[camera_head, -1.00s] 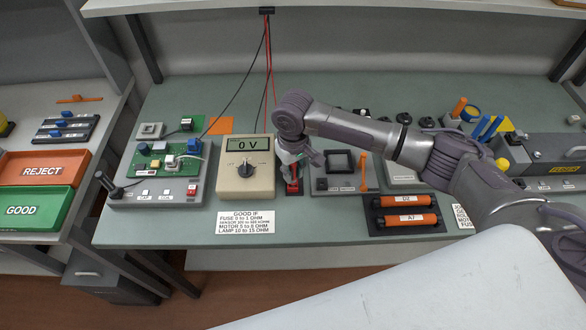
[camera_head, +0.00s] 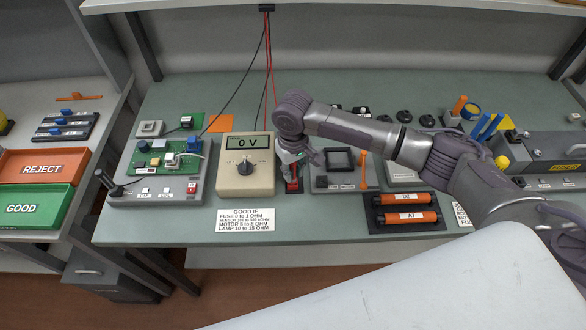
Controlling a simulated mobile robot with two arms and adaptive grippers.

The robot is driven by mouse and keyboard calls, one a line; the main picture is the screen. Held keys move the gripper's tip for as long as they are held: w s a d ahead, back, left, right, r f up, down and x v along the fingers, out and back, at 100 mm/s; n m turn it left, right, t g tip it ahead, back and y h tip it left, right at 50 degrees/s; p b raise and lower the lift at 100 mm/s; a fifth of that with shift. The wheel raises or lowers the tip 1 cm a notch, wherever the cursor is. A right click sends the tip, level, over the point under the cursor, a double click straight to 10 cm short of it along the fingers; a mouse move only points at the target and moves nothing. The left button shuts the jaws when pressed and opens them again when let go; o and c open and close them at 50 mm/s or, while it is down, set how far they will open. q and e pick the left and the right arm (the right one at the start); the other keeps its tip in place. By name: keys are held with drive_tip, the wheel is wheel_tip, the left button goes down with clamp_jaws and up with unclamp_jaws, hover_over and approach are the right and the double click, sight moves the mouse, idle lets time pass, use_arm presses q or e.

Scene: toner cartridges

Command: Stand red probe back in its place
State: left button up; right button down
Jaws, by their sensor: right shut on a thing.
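My right gripper (camera_head: 292,172) points down just right of the meter and is shut on the red probe (camera_head: 292,185). Only a small red part of the probe shows below the fingers, over a small dark and red block on the bench. I cannot tell whether the probe's tip is seated, because the gripper and wrist cover its upper part. A red cable (camera_head: 268,60) hangs from the shelf above, down behind my wrist. My left gripper is not in view.
The beige meter (camera_head: 246,190) reading "0 V" stands close left of my right gripper. A grey fixture with a dark square (camera_head: 338,160) is close right. Cartridges lie in a black tray (camera_head: 408,227) at front right. A green circuit board (camera_head: 158,160) is further left.

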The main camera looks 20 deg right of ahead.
drive_tip(key=shift+f, duration=0.45)
drive_tip(key=c, duration=0.9)
unclamp_jaws()
drive_tip(key=shift+c, duration=0.2)
drive_tip(key=shift+r, duration=0.35)
wheel_tip(320, 180, up, 11)
drive_tip(key=shift+r, duration=0.2)
